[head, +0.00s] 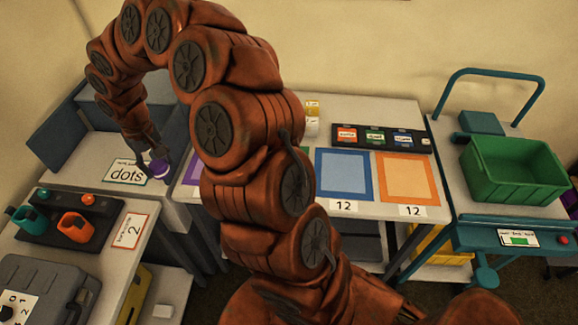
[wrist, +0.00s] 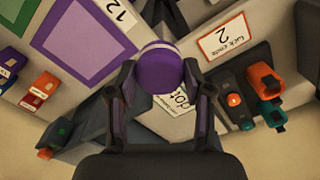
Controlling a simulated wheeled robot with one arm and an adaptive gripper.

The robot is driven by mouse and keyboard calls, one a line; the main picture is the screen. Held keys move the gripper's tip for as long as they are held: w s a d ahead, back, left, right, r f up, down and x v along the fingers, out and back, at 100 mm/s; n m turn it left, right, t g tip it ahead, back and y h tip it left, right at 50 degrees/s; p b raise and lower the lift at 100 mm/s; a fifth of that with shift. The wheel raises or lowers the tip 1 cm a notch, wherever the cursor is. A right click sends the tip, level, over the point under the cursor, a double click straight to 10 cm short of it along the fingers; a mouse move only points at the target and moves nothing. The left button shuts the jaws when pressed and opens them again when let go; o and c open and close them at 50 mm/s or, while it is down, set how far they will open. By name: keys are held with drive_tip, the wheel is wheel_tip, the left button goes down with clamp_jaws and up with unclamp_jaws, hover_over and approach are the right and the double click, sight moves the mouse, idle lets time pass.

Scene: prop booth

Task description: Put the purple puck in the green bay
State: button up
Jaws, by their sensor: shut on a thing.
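The purple puck (head: 159,168) has a pale band and is held between the fingers of my gripper (head: 158,152) at the left in the head view. In the wrist view the puck (wrist: 158,70) sits between the two fingertips of my gripper (wrist: 160,76), which are shut on it. A green-bordered bay (wrist: 12,72) shows in part at the left edge of the wrist view, beside a purple-bordered bay (wrist: 85,42). In the head view my arm hides the green bay.
The table also has a blue bay (head: 344,155) and an orange bay (head: 408,157). A dark rack (head: 372,135) with coloured blocks stands behind them. A "dots" card (head: 127,172) is near the puck. A green crate (head: 512,170) stands on the right cart.

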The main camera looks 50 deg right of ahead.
drive_tip(key=s+d+f+m+b, duration=0.1)
drive_tip(key=s+d+f+b, duration=0.3)
drive_tip(key=s+d+b, duration=0.2)
drive_tip(key=s+d+f+m+b, duration=0.1)
drive_tip(key=s+d+f+b, duration=0.3)
drive_tip(key=b, duration=0.5)
drive_tip(key=s+d+f+b, duration=0.5)
drive_tip(key=s+d+b, duration=0.3)
drive_tip(key=shift+s+m, duration=0.35)
drive_tip(key=shift+m, duration=0.05)
drive_tip(key=shift+s+d, duration=0.35)
drive_tip(key=shift+s, duration=0.05)
drive_tip(key=w+d, duration=0.2)
drive_tip(key=d, duration=0.2)
drive_tip(key=w+d+f+p, duration=0.1)
drive_tip(key=w+d, duration=0.1)
drive_tip(key=d, duration=0.3)
drive_tip(key=w+d+p, duration=0.1)
drive_tip(key=w+d, duration=0.2)
drive_tip(key=d, duration=0.2)
drive_tip(key=shift+f, duration=0.25)
drive_tip(key=shift+f, duration=0.1)
drive_tip(key=shift+f+p, duration=0.45)
drive_tip(key=shift+f, duration=1.2)
drive_tip(key=shift+f, duration=0.25)
drive_tip(key=o, duration=1.2)
